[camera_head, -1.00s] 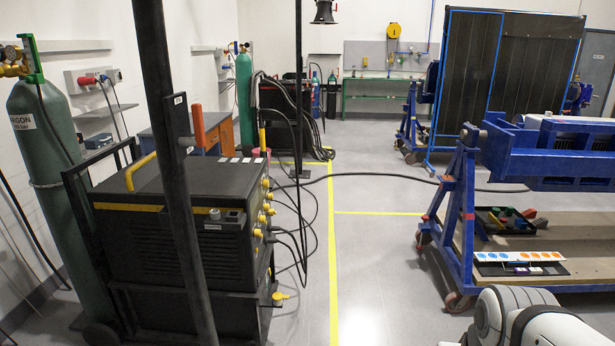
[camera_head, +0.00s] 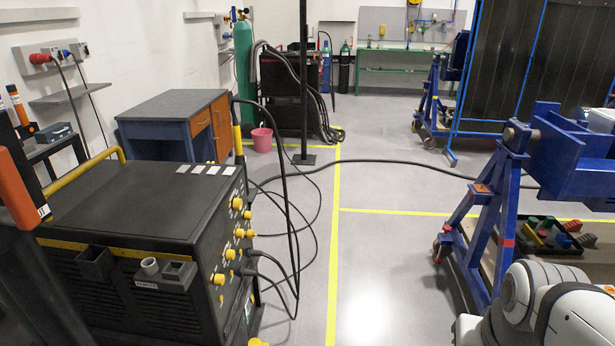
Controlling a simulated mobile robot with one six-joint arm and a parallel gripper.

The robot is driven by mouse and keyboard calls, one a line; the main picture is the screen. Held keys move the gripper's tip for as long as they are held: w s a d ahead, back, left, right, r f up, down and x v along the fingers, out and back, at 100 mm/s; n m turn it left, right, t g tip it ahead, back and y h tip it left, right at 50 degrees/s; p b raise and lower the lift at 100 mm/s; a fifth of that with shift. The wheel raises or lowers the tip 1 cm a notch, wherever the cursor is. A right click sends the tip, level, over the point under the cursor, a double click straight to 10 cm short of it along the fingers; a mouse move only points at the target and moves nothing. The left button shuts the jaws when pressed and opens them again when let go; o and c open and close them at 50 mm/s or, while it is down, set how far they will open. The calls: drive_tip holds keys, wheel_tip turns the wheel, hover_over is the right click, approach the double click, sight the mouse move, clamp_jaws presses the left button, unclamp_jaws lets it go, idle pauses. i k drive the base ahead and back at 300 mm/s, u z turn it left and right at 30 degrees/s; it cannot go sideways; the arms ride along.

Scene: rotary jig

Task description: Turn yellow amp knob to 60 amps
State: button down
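The black welding machine (camera_head: 130,205) stands at the lower left of the head view, with a yellow handle along its top left edge. Several yellow knobs (camera_head: 239,233) sit on its right-hand face, seen at a steep angle. I cannot tell which one is the amp knob, and no amp scale can be read. Black cables plug into the lower part of that face. My white arm (camera_head: 540,305) shows at the lower right, well apart from the machine. My gripper is not in view.
A blue jig frame (camera_head: 490,215) stands at the right, with a tray of coloured parts (camera_head: 550,236) beside it. A black cable (camera_head: 400,163) crosses the floor. A desk (camera_head: 172,115) and a pink bucket (camera_head: 262,139) are behind the machine. The floor (camera_head: 385,270) between machine and jig is clear.

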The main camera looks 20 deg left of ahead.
sight(237, 202)
drive_tip(key=u, duration=1.55)
drive_tip(key=k, duration=0.25)
drive_tip(key=z, duration=0.7)
drive_tip(key=i, duration=1.4)
drive_tip(key=u, duration=0.7)
